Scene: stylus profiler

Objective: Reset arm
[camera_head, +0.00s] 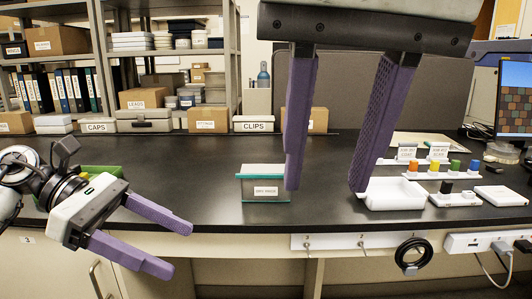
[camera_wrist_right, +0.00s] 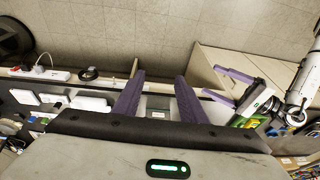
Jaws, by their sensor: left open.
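My right gripper (camera_head: 325,188) hangs from the top in the head view, large and close to the camera. Its two purple fingers point down, are spread apart and hold nothing. In the right wrist view its fingers (camera_wrist_right: 159,76) are also apart with nothing gripped. My left gripper (camera_head: 181,249) is at the lower left, off the front edge of the black bench (camera_head: 215,165). Its purple fingers point right and slightly down, apart and empty. It also shows at the right of the right wrist view (camera_wrist_right: 232,85).
A small teal-lidded box (camera_head: 262,170) stands at the bench's front edge, behind the right fingers. A white tray (camera_head: 392,195) and colored-cap holders (camera_head: 434,172) lie to the right. A coiled black cable (camera_head: 413,254) hangs on the front. Cartons stand at the back.

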